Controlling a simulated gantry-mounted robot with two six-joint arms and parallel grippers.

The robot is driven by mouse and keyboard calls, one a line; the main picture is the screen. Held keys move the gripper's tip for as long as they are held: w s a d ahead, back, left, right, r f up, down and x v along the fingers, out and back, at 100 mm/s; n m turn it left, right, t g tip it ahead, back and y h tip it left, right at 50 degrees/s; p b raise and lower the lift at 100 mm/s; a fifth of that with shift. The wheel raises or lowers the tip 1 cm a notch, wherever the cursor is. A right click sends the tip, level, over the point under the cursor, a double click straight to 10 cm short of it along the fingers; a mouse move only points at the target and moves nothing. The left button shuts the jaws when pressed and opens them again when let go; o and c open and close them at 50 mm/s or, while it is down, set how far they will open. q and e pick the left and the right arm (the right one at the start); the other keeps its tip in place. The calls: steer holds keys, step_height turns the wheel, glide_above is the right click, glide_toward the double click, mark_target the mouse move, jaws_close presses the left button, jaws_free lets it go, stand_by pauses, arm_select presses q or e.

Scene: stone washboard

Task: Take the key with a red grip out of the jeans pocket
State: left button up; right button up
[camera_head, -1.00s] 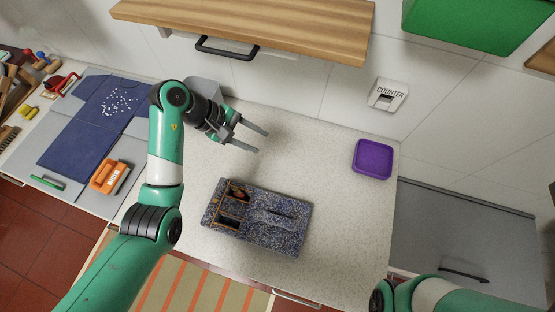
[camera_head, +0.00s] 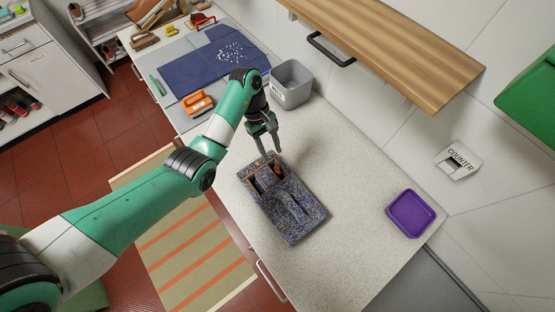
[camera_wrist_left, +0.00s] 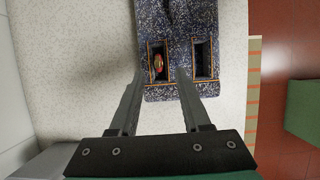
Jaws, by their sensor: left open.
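A speckled blue-grey slab (camera_head: 297,228), shaped like a washboard, lies on the pale counter; its two orange-edged openings could be pockets. One opening holds a small item with a red part (camera_wrist_left: 158,66), seen in the left wrist view; I cannot tell whether it is the key. The other opening (camera_wrist_left: 203,60) looks dark. My left gripper (camera_head: 269,154) is open and empty, pointing down over the slab's opening end. In the left wrist view the fingers (camera_wrist_left: 160,76) lie on either side of the opening with the red part. My right gripper is out of view.
A grey bin (camera_head: 291,84) stands behind my left wrist. A purple tray (camera_head: 411,213) lies at the right. A dark blue cloth (camera_head: 215,66) with white bits and an orange tool (camera_head: 197,103) lie at the far left. A wooden shelf (camera_head: 385,45) overhangs. The counter between slab and tray is clear.

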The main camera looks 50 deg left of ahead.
mark_target(276, 163)
arm_select(q)
steer(key=b+x, duration=0.1)
steer(key=x, duration=0.2)
steer(key=shift+a, duration=0.1)
steer(key=shift+r, duration=0.15)
steer(key=x, duration=0.5)
steer(key=shift+w+b, duration=0.25)
steer(key=shift+b, duration=0.1)
jaws_close()
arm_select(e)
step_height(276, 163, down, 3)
